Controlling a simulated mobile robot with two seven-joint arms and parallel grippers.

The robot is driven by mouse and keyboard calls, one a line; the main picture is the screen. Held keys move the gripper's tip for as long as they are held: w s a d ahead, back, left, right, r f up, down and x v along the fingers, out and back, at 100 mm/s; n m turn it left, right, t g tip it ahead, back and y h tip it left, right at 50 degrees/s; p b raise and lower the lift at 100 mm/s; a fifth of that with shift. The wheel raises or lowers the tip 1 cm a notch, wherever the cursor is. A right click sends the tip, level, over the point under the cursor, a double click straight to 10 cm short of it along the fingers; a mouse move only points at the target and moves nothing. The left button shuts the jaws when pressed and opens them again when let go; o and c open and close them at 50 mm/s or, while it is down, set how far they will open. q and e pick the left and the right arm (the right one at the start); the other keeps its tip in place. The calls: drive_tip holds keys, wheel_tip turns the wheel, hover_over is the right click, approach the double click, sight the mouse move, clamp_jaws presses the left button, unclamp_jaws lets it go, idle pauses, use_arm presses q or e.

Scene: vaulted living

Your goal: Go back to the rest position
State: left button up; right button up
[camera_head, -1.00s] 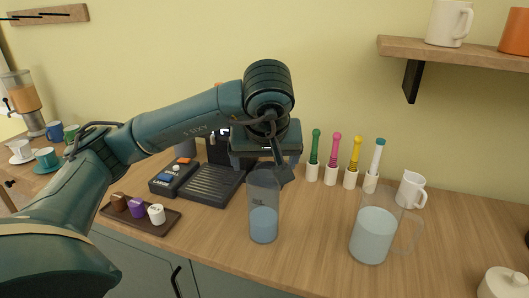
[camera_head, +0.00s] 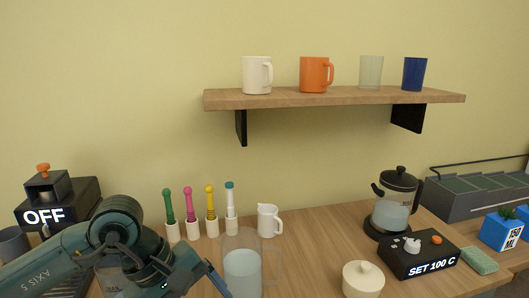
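My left arm comes in low from the left, and my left gripper (camera_head: 214,280) sits near the bottom edge, just left of the clear pitcher (camera_head: 242,268) with pale blue liquid. Its fingers are small and partly hidden, so I cannot tell if they are open or shut. A clear glass (camera_head: 112,278) is mostly hidden behind the arm. My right gripper does not show.
A wooden shelf (camera_head: 330,98) with mugs and glasses hangs above the counter. Bare counter (camera_head: 318,238) lies between.

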use_arm(q)
drive_tip(key=s+d+r+n+g+h+p, duration=0.1)
drive_tip(key=s+d+r+n+g+h, duration=0.25)
drive_tip(key=s+d+h, duration=0.5)
drive_tip(key=w+d+r+n+t+h+p, duration=0.1)
drive_tip(key=w+d+r+n+t+h, duration=0.2)
drive_tip(key=n, duration=0.5)
drive_tip(key=w+r+n+t+h, duration=0.2)
drive_tip(key=n+h, duration=0.3)
drive_tip(key=n, duration=0.3)
drive_tip(key=w+a+f+n+t+y+p, duration=0.15)
drive_tip(key=a+f+n+t+y, duration=0.5)
drive_tip(key=n, duration=0.95)
drive_tip(key=w+a+f+n+t+y+p, duration=0.1)
drive_tip(key=w+a+f+n+t+y, duration=0.25)
drive_tip(key=f+n+t+y, duration=0.9)
drive_tip(key=s+a+f+n+g, duration=0.4)
drive_tip(key=s+f+n+g, duration=0.6)
drive_tip(key=n, duration=0.2)
drive_tip(key=shift+s+a+f+n+h, duration=0.15)
drive_tip(key=shift+s+n+h, duration=0.2)
drive_tip(key=shift+n+h, duration=0.1)
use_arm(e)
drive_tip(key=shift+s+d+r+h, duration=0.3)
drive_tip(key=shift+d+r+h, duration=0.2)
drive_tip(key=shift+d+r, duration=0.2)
